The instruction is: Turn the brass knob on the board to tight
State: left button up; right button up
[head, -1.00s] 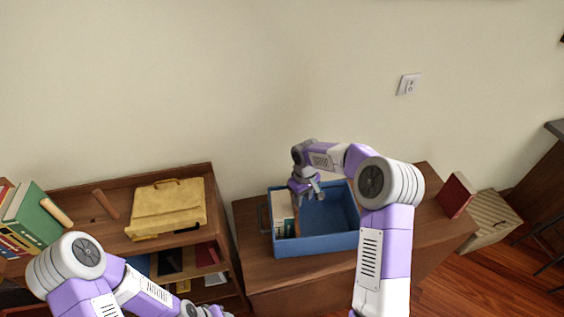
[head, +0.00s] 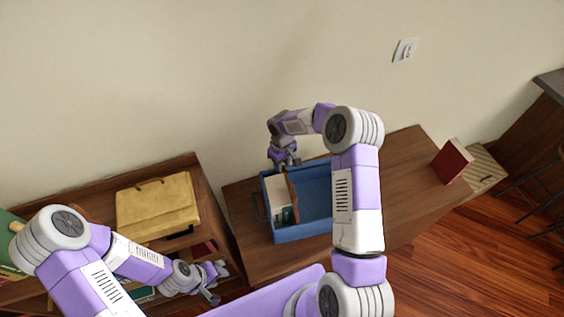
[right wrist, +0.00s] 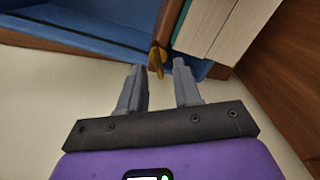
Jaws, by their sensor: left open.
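The brass knob (right wrist: 158,58) shows in the right wrist view on the end of a brown wooden board (right wrist: 167,27). The board (head: 292,192) stands upright in the blue box (head: 301,233) in the head view, where the knob is hidden. My right gripper (right wrist: 160,72) is open, its fingers on either side of a gap in line with the knob; the knob is just beyond or at the fingertips, and contact cannot be told. In the head view my right gripper (head: 286,163) is at the box's back edge. My left gripper (head: 214,284) is open near the left shelf's front.
Pale books (head: 278,194) stand in the box left of the board. A yellow case (head: 157,208) lies on the left shelf. A red book (head: 452,160) stands at the right of the brown cabinet top (head: 405,180). The wall is close behind the box.

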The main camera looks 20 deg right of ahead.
jog(key=shift+f, duration=0.2)
jog(key=shift+c, duration=0.2)
grip_shut()
jog(key=m+b, duration=0.2)
jog(key=b, duration=0.1)
jog(key=shift+d+f, duration=0.1)
jog(key=shift+f, duration=0.05)
jog(key=shift+d+m+b, duration=0.15)
jog(key=shift+m+b, duration=1.1)
jog(key=shift+m, duration=0.65)
